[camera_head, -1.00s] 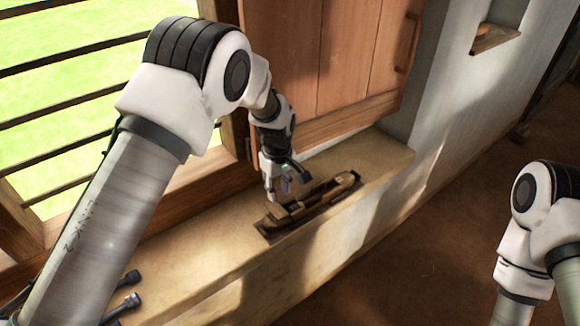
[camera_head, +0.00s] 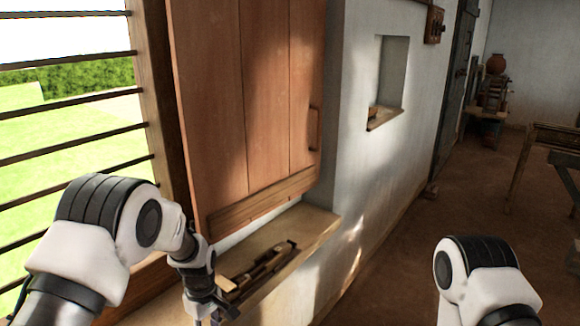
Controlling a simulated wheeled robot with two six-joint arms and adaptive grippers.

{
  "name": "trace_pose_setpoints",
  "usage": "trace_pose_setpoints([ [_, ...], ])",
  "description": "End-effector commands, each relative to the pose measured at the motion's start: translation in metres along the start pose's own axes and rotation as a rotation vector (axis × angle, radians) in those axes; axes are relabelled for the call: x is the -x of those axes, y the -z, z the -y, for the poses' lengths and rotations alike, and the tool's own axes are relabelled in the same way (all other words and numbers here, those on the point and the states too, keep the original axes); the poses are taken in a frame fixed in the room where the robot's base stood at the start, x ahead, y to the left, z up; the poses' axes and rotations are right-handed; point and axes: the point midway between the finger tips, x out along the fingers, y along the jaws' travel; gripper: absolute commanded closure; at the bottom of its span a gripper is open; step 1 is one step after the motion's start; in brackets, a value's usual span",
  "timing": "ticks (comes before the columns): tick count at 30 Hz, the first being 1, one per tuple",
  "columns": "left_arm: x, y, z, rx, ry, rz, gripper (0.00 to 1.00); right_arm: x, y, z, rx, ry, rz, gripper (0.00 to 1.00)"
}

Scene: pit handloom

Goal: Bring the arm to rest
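My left arm comes in from the left, bent down over the window sill (camera_head: 300,240). My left gripper (camera_head: 216,314) is at the bottom edge of the head view, its fingers partly cut off, so its opening does not show clearly. A dark wooden shuttle-like piece (camera_head: 264,268) lies on the sill just right of the gripper. Its near end is partly behind the gripper, and I cannot tell whether they touch. My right arm shows at the lower right; its gripper is out of the picture.
A wooden shutter (camera_head: 247,90) stands above the sill, beside a barred window (camera_head: 75,135). A white wall with a small niche (camera_head: 385,115) runs to the right. Bare floor (camera_head: 405,265) lies between the wall and my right arm. A wooden table (camera_head: 560,155) is at the far right.

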Motion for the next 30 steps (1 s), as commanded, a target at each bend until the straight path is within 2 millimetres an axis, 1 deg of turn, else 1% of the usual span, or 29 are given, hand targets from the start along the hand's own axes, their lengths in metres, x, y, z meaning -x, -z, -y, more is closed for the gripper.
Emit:
trace_pose_setpoints([
  [1, -0.012, -0.004, 0.011, 0.006, 0.026, 0.02, 0.66, 0.0, 0.0, 0.0, 0.0, 0.0, 0.0, 0.54],
  [5, -0.045, -0.016, 0.043, 0.021, 0.094, 0.07, 0.66, 0.0, 0.0, 0.0, 0.0, 0.0, 0.0, 0.54],
  [8, -0.074, -0.027, 0.074, 0.025, 0.143, 0.105, 0.66, 0.0, 0.0, 0.0, 0.0, 0.0, 0.001, 0.54],
  [11, -0.108, -0.043, 0.114, 0.004, 0.186, 0.138, 0.66, 0.0, -0.001, 0.0, 0.0, 0.0, 0.001, 0.54],
  [12, -0.123, -0.052, 0.134, -0.016, 0.202, 0.152, 0.66, 0.0, -0.001, 0.0, 0.0, 0.0, 0.001, 0.54],
  [14, -0.147, -0.069, 0.171, -0.062, 0.221, 0.173, 0.66, 0.0, -0.001, 0.0, 0.0, 0.0, 0.001, 0.54],
  [15, -0.162, -0.083, 0.199, -0.109, 0.227, 0.185, 0.66, 0.0, 0.0, 0.0, 0.0, 0.0, 0.001, 0.54],
  [16, -0.172, -0.095, 0.222, -0.157, 0.227, 0.193, 0.66, 0.0, 0.0, 0.0, 0.0, 0.0, 0.001, 0.54],
  [17, -0.18, -0.107, 0.246, -0.214, 0.221, 0.199, 0.66, 0.0, 0.0, 0.0, 0.0, 0.0, 0.001, 0.54],
  [18, -0.186, -0.124, 0.276, -0.308, 0.2, 0.197, 0.66, 0.0, 0.0, 0.0, 0.0, 0.0, 0.001, 0.54],
  [19, -0.186, -0.134, 0.291, -0.383, 0.174, 0.184, 0.66, 0.0, 0.0, 0.0, 0.0, 0.0, 0.001, 0.54],
  [20, -0.184, -0.141, 0.303, -0.456, 0.145, 0.166, 0.66, 0.0, 0.0, 0.0, 0.0, 0.0, 0.001, 0.54],
  [21, -0.18, -0.146, 0.31, -0.551, 0.103, 0.129, 0.66, 0.0, 0.0, 0.0, 0.0, 0.0, 0.001, 0.54],
  [22, -0.176, -0.146, 0.311, -0.618, 0.071, 0.095, 0.66, 0.0, 0.0, 0.0, 0.0, 0.0, 0.001, 0.54],
  [24, -0.17, -0.143, 0.305, -0.753, 0.007, 0.01, 0.66, 0.0, 0.0, 0.0, 0.0, 0.0, 0.001, 0.54],
  [27, -0.168, -0.129, 0.285, -0.876, -0.052, -0.099, 0.66, 0.0, -0.001, 0.0, 0.0, 0.0, 0.001, 0.54],
  [30, -0.168, -0.127, 0.283, -0.915, -0.055, -0.111, 0.66, 0.0, 0.0, 0.0, 0.0, 0.0, 0.001, 0.54],
])
